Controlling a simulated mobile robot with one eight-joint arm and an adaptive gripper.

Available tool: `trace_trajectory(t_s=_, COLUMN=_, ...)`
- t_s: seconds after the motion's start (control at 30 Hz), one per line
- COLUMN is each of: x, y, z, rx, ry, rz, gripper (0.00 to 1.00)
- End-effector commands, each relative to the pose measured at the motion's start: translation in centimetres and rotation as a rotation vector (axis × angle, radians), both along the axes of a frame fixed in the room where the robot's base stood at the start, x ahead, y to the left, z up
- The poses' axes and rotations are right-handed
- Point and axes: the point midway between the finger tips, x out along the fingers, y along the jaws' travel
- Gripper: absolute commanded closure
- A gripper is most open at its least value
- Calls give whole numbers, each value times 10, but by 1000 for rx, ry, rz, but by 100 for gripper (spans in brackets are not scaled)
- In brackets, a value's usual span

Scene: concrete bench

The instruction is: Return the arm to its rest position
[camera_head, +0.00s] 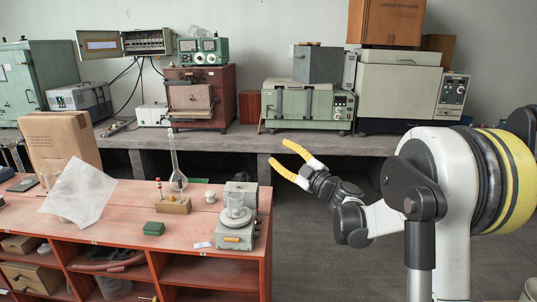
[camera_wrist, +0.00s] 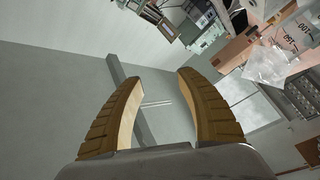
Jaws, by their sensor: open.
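My gripper (camera_head: 287,162) has yellow fingers and is open and empty in the head view. It is held in the air to the right of the red wooden cabinet (camera_head: 90,218), in front of the grey bench. My white and black arm is folded at the right of the head view. In the wrist view my gripper's two fingers (camera_wrist: 152,108) stand wide apart with nothing between them. The wrist view is tilted.
Several machines line the concrete bench (camera_head: 225,140) behind. The floor (camera_head: 310,250) between cabinet and arm looks clear.

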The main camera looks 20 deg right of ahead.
Motion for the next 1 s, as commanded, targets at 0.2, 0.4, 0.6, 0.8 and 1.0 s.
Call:
trace_trajectory(t_s=0.2, x=3, y=-14, z=11, rx=20, ry=-4, rz=-53, gripper=56)
trace_trajectory(t_s=0.4, x=4, y=-14, z=12, rx=21, ry=-5, rz=-55, gripper=56)
trace_trajectory(t_s=0.6, x=3, y=-14, z=12, rx=21, ry=-5, rz=-53, gripper=56)
trace_trajectory(t_s=0.8, x=-9, y=-19, z=45, rx=93, ry=-3, rz=-152, gripper=56)
trace_trajectory(t_s=1.0, x=-65, y=-38, z=84, rx=305, ry=107, rz=-423, gripper=56)
